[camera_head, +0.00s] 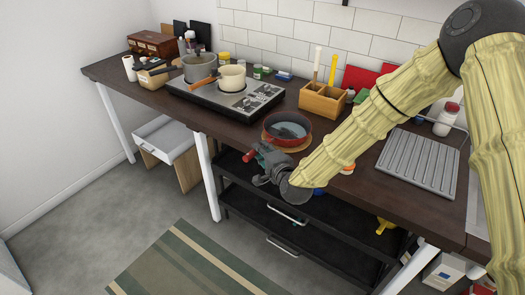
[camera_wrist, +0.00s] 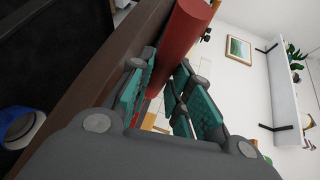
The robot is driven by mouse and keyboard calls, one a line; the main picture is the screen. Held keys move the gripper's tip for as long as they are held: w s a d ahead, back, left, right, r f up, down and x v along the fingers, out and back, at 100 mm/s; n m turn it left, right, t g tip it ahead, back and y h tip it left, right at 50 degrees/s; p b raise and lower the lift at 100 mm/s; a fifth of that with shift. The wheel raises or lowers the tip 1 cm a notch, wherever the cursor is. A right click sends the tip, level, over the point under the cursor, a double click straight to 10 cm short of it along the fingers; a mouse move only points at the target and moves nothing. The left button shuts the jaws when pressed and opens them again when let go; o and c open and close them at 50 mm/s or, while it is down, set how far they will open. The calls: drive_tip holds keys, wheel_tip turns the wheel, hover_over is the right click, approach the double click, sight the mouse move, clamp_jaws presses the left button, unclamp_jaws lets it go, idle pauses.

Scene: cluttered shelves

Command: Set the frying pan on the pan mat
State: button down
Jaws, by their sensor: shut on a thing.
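The red frying pan (camera_head: 288,128) with a dark inside is at the front of the counter, roughly level. A tan round pan mat (camera_head: 303,147) shows just under its front edge. I cannot tell whether the pan touches the mat or hovers slightly above it. My gripper (camera_head: 258,163) is at the counter's front edge, shut on the pan's red handle. In the wrist view the handle (camera_wrist: 182,45) runs between the teal finger pads of my gripper (camera_wrist: 160,85). The pan's bowl is not clear in the wrist view.
A two-burner stove (camera_head: 232,98) holding pots stands to the left. A wooden utensil box (camera_head: 322,101) is behind the pan. A grey ribbed drying rack (camera_head: 420,160) lies to the right. Black shelves (camera_head: 290,225) are below the counter.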

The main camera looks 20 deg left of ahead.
drive_tip(key=c, duration=1.3)
unclamp_jaws()
drive_tip(key=shift+f, duration=0.1)
drive_tip(key=b+v, duration=0.2)
drive_tip(key=v, duration=1)
